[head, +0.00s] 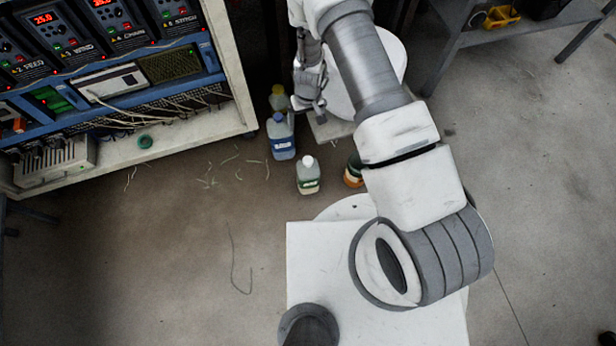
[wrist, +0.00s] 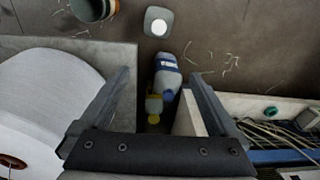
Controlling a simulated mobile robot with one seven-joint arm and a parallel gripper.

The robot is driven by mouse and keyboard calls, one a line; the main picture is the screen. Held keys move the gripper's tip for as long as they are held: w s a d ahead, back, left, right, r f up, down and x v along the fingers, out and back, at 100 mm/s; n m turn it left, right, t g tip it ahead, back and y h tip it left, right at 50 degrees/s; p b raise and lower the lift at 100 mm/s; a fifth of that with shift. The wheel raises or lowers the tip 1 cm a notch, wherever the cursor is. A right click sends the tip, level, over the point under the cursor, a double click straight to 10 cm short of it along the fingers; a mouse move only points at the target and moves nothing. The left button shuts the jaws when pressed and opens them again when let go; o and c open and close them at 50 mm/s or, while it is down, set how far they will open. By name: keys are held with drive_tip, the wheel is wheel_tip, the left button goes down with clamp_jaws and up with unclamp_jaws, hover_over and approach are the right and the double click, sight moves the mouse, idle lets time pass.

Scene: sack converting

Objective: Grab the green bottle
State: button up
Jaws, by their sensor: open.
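A pale, grey-green bottle with a white cap and dark green label (head: 308,179) stands upright on the floor; the wrist view shows it from above at the top (wrist: 151,14). A blue-labelled bottle (head: 282,145) stands behind it, also in the wrist view (wrist: 165,82). A yellow-capped, greenish bottle (head: 279,101) is partly hidden behind that one, and lies low between my fingers in the wrist view (wrist: 154,104). My gripper (head: 316,104) points down, open and empty, close to the yellow-capped bottle in the picture. My gripper's fingers (wrist: 159,75) frame the blue-labelled and yellow-capped bottles in the wrist view.
A green and orange container (head: 353,172) stands right of the white-capped bottle, partly behind my arm. A rack of electronics (head: 215,95) is on the left. Floor left of the bottles is mostly clear, with scraps.

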hover_over(308, 160)
wheel_tip(308, 160, down, 7)
drive_tip(key=shift+h, duration=0.3)
wheel_tip(308, 160, down, 11)
drive_tip(key=b, duration=0.4)
drive_tip(key=shift+d+r+b, duration=0.1)
drive_tip(key=shift+r+b, duration=0.05)
drive_tip(key=shift+b, duration=0.2)
drive_tip(key=shift+f+b, duration=1.4)
drive_tip(key=shift+f, duration=1.8)
clamp_jaws()
drive_tip(key=shift+r, duration=0.1)
